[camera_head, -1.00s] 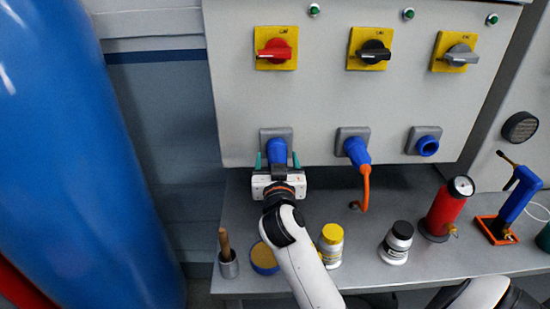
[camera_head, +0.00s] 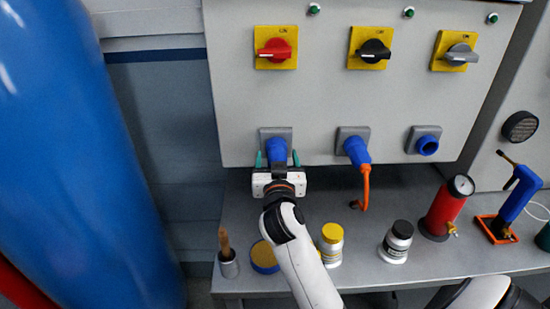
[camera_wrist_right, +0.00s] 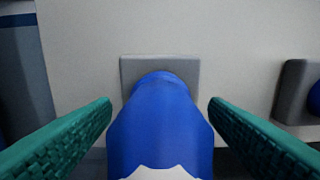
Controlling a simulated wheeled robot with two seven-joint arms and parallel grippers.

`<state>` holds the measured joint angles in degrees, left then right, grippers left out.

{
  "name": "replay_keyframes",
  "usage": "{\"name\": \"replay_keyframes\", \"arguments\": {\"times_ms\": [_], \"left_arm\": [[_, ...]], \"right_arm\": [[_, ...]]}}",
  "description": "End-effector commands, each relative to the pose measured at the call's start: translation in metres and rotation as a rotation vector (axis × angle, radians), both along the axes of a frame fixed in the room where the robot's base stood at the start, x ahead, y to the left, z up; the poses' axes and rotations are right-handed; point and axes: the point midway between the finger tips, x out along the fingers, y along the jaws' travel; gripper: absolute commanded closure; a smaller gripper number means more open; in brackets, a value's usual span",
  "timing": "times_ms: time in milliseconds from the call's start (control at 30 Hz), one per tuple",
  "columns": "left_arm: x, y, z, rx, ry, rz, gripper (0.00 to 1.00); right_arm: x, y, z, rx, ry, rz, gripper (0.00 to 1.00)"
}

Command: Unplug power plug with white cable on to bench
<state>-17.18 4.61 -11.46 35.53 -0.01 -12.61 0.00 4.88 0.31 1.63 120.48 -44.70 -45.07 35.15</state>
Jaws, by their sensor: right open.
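A blue power plug (camera_head: 277,149) sits in the left grey socket (camera_head: 275,133) on the panel; it fills the middle of the right wrist view (camera_wrist_right: 160,120). A white part shows at the plug's near end in that view; whether it is the cable cannot be told. My right gripper (camera_head: 277,158) is open, with its green fingers on either side of the plug and visible gaps between. A second blue plug (camera_head: 356,151) with an orange cable (camera_head: 365,188) is in the middle socket. The right blue socket (camera_head: 427,146) holds no plug. My left gripper is not in view.
A large blue cylinder (camera_head: 80,150) stands at left.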

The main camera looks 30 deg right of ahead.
Motion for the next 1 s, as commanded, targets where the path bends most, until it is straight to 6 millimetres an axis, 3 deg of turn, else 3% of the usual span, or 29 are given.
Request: {"name": "replay_keyframes", "arguments": {"times_ms": [333,700,1000], "left_arm": [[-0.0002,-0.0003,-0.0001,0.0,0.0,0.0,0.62],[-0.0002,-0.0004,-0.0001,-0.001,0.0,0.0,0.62],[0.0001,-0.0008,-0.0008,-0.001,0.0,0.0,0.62]], "right_arm": [[0.0002,0.0005,0.0002,-0.001,-0.001,0.001,0.33],[0.0002,0.0003,0.0007,-0.001,-0.002,0.001,0.9],[-0.0071,0.0052,0.0,-0.001,-0.001,0.001,0.9]]}}
